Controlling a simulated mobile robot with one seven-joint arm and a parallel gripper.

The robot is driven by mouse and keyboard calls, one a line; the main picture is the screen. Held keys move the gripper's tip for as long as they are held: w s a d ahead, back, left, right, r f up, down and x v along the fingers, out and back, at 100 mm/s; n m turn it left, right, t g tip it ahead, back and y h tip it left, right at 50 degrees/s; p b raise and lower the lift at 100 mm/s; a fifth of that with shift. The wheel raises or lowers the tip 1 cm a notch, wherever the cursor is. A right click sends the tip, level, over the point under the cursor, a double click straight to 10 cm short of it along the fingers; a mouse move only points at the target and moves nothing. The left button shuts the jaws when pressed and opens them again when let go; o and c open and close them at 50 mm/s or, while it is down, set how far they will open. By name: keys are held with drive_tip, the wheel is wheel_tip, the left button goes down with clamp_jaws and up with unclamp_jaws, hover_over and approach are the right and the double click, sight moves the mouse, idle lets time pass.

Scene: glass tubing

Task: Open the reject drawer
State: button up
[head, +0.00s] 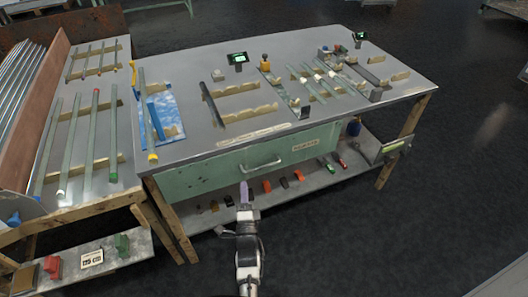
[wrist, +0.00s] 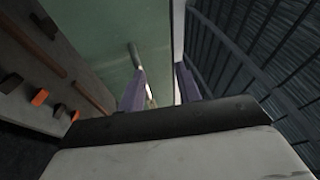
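The reject drawer (head: 215,172) is a wide green front under the tabletop, with a pale label (head: 305,145) on its right part. It looks closed, its front level under the table edge. Its metal bar handle (head: 261,164) is at the middle of the front; in the wrist view the handle (wrist: 136,56) is partly hidden by the left finger. My gripper (head: 243,190) is in front of the drawer, a little below and left of the handle. Its purple fingers (wrist: 160,88) stand apart, with nothing visibly held; whether either touches the handle I cannot tell.
The steel tabletop (head: 190,140) above holds glass tubes on wooden rests. A lower shelf (head: 215,218) below the drawer carries several small coloured items. A rack table (head: 75,185) with tubes stands left. Dark floor (head: 460,200) is free at right.

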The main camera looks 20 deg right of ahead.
sight(261, 168)
drive_tip(key=s+d+f+m+g+h, duration=0.1)
drive_tip(key=s+d+f+m+g, duration=0.15)
drive_tip(key=d+f, duration=0.25)
drive_tip(key=shift+t, duration=0.45)
drive_tip(key=b+x, duration=0.1)
drive_tip(key=x, duration=0.3)
drive_tip(key=b+x, duration=0.2)
drive_tip(key=x, duration=0.2)
drive_tip(key=b+x, duration=0.1)
drive_tip(key=x, duration=0.3)
drive_tip(key=shift+w+r+b, duration=0.2)
drive_tip(key=shift+r+b, duration=0.15)
drive_tip(key=shift+w+d+r, duration=0.1)
drive_tip(key=shift+w+r, duration=0.1)
drive_tip(key=shift+w, duration=0.15)
clamp_jaws()
